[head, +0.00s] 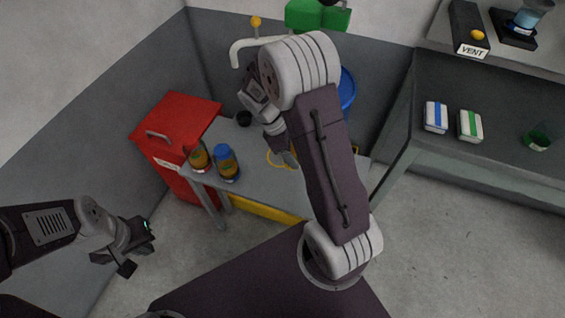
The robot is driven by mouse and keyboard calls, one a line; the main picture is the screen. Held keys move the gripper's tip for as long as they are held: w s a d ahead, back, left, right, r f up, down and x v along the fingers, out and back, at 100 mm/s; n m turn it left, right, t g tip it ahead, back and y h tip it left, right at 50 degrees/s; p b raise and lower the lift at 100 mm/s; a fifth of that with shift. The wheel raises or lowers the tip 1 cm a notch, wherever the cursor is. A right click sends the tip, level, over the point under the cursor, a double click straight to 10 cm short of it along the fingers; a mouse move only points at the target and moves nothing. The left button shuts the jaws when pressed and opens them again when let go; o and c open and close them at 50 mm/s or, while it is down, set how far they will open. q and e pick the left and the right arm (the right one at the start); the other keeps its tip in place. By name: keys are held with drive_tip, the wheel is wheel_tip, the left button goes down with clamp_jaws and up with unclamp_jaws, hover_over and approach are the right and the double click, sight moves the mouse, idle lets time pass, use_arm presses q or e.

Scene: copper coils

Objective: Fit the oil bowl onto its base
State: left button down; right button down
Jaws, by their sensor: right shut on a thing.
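My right gripper (287,156) points down over the grey table, partly hidden behind my own arm. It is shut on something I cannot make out. My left gripper (140,249) is at the lower left, in front of the red cabinet, with its fingers apart and empty. I cannot tell for sure which thing is the oil bowl or its base. A green, see-through bowl-like vessel (539,137) stands on the right-hand bench. A green block-shaped unit (305,15) is at the back wall, above the table.
Two jars, one orange-green (199,157) and one blue-lidded (227,162), stand at the table's (240,190) left front. A dark cup (244,119) is behind them. The red cabinet (178,118) stands at left. A white pipe (247,44) and blue round object (347,90) are at the back.

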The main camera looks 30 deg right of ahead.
drive_tip(key=w+f, duration=0.1)
drive_tip(key=w+a+f, duration=0.1)
drive_tip(key=shift+w+a, duration=0.3)
drive_tip(key=shift+w, duration=0.1)
wheel_tip(320, 180, down, 4)
drive_tip(key=shift+s+r+b, duration=0.1)
drive_tip(key=shift+b, duration=0.9)
drive_tip(key=shift+c, duration=2.3)
unclamp_jaws()
drive_tip(key=shift+f, duration=0.2)
